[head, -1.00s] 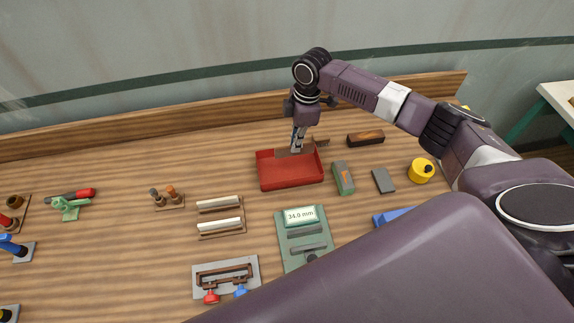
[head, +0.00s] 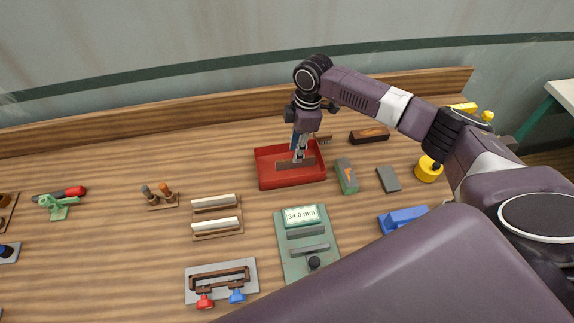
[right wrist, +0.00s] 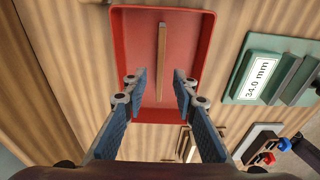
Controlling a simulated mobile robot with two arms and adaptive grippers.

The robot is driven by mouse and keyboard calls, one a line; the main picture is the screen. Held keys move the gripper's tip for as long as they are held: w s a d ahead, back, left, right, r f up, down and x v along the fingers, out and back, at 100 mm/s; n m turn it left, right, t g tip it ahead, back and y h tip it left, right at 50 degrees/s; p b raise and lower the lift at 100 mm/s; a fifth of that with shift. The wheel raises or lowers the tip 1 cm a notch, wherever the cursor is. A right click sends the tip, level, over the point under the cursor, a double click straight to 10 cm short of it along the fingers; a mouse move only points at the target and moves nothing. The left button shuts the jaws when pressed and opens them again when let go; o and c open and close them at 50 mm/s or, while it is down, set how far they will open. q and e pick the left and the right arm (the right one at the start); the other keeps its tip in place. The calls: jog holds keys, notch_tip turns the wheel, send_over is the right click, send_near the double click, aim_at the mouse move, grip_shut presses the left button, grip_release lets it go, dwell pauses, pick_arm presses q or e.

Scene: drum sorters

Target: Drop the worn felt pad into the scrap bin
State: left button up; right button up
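The worn felt pad (head: 284,167) is a thin brown strip lying inside the red scrap bin (head: 268,183). In the right wrist view the pad (right wrist: 162,48) lies lengthwise on the floor of the bin (right wrist: 124,40). My right gripper (head: 299,158) points down over the bin. In the right wrist view its blue-grey fingers (right wrist: 159,82) are spread apart with a clear gap on both sides of the pad, so it is open and empty. My left gripper is not in view.
A green gauge (head: 293,262) reading 34.0 mm stands in front of the bin. A grey-green block (head: 346,176), a dark flat block (head: 388,179) and a yellow cylinder (head: 428,170) are to its right. A rack with pale strips (head: 215,216) is left.

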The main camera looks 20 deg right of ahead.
notch_tip(320, 180, up, 12)
jog(key=d, duration=0.1)
jog(key=shift+s+d, duration=0.15)
jog(key=shift+s, duration=0.05)
dwell(0.4)
jog(key=shift+f, duration=0.1)
